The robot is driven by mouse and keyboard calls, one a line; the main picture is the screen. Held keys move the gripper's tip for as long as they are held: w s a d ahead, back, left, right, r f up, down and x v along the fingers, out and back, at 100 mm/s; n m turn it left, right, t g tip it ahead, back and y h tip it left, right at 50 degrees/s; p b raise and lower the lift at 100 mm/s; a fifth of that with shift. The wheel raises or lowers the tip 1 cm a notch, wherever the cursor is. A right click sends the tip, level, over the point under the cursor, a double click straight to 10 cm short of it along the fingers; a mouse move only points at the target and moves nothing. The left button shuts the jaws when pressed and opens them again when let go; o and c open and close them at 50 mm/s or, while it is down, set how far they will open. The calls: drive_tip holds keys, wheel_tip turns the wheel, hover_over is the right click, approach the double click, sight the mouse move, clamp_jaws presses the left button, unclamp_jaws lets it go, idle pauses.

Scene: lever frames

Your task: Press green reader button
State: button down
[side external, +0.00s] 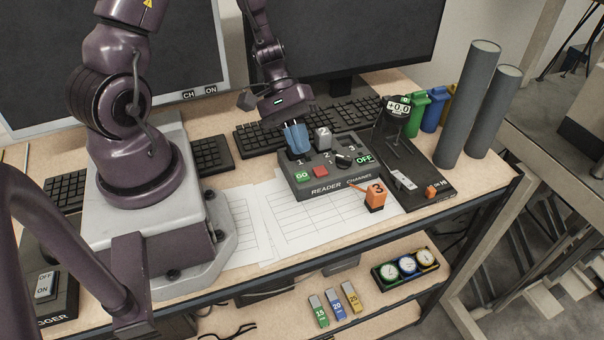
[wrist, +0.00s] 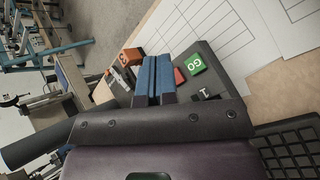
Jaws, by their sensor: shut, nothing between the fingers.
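The green GO button (side external: 303,177) is at the front left of the dark reader box (side external: 322,188). It also shows in the wrist view (wrist: 195,64), to the right of the fingers. A red button (side external: 320,171) sits beside it. My gripper (side external: 297,150) has blue fingers, shut and empty, pointing down over the back left of the reader near the slot marked 1. In the wrist view the shut fingers (wrist: 154,60) show side by side in front of the reader. They are behind the green button in the side view and do not cover it. Contact with the reader cannot be told.
A grey block marked 2 (side external: 322,138) stands at the back of the reader, and a black knob (side external: 344,161) is at its right. Keyboards and monitors are behind; grey cylinders (side external: 468,105) stand right.

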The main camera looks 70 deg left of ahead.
sight(298, 175)
drive_tip(key=shift+f, duration=2.4)
drive_tip(key=shift+f, duration=0.15)
drive_tip(key=shift+f, duration=0.3)
drive_tip(key=shift+s+f, duration=0.15)
drive_tip(key=shift+f, duration=0.5)
idle(0.8)
drive_tip(key=shift+r, duration=0.1)
drive_tip(key=shift+s+r, duration=0.2)
drive_tip(key=shift+r, duration=0.45)
drive_tip(key=shift+w+r, duration=0.1)
